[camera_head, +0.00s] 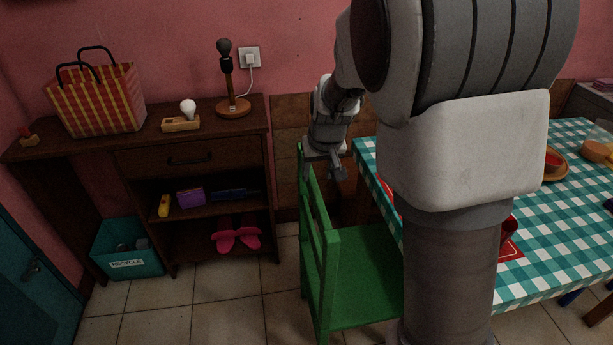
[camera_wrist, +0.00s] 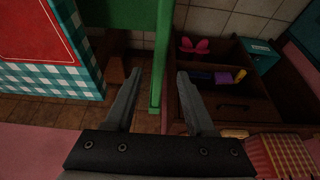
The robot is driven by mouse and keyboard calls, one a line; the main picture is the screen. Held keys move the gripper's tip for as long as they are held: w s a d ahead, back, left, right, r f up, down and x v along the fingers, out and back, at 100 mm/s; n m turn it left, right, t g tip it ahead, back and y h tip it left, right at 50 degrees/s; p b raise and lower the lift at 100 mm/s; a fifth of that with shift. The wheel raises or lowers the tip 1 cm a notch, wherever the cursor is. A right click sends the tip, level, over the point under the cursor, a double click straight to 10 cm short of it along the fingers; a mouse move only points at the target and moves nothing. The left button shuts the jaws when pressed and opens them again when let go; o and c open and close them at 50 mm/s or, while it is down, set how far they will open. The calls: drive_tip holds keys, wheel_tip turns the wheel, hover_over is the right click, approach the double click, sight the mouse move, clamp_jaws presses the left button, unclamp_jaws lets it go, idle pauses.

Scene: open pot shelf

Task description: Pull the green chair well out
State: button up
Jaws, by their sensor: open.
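The green chair (camera_head: 362,274) stands at the near left side of the table (camera_head: 560,225), its seat partly under the checked cloth. Its backrest faces the dark wooden cabinet. My gripper (camera_head: 325,172) is at the far upper end of the backrest, fingers pointing down. In the wrist view my gripper (camera_wrist: 155,92) is open, and a green upright of the chair (camera_wrist: 161,55) shows between the two fingers. I cannot tell whether a finger touches it. My arm hides part of the chair seat and table in the head view.
The dark cabinet (camera_head: 190,159) stands to the left, holding a checked bag (camera_head: 98,100), a lamp and a bulb. Tiled floor (camera_head: 240,310) is clear between cabinet and chair.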

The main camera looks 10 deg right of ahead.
sight(315, 186)
drive_tip(key=b+x, duration=0.2)
drive_tip(key=x, duration=0.6)
drive_tip(key=shift+w+f, duration=0.15)
drive_tip(key=shift+f, duration=0.1)
clamp_jaws()
idle(1.0)
